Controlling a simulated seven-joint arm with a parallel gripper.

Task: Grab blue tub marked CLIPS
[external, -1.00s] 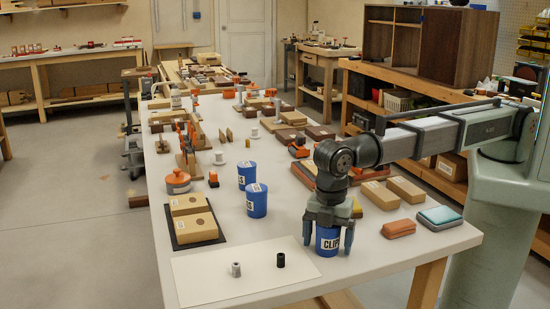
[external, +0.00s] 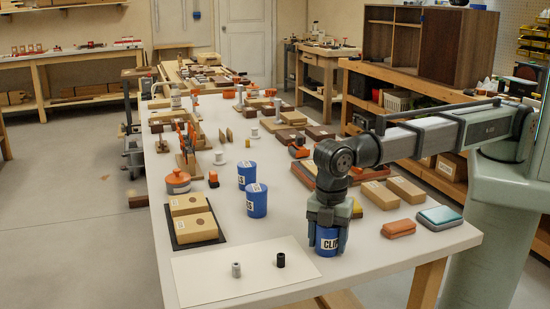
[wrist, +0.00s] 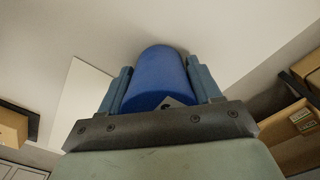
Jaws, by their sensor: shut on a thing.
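The blue tub marked CLIPS (external: 326,243) stands upright on the white bench near its front edge. My gripper (external: 327,232) comes down from above and is shut on this tub, one finger on each side. In the wrist view the blue tub (wrist: 157,77) sits between the two fingers of my gripper (wrist: 160,88), and its label is mostly hidden. Two more blue tubs stand behind and to the left: a nearer one (external: 257,202) and a farther one (external: 247,174). Their labels cannot be read fully.
A white sheet (external: 205,290) with a grey spool (external: 236,270) and a black spool (external: 281,260) lies left of my gripper. Cardboard boxes sit on a dark tray (external: 178,240).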

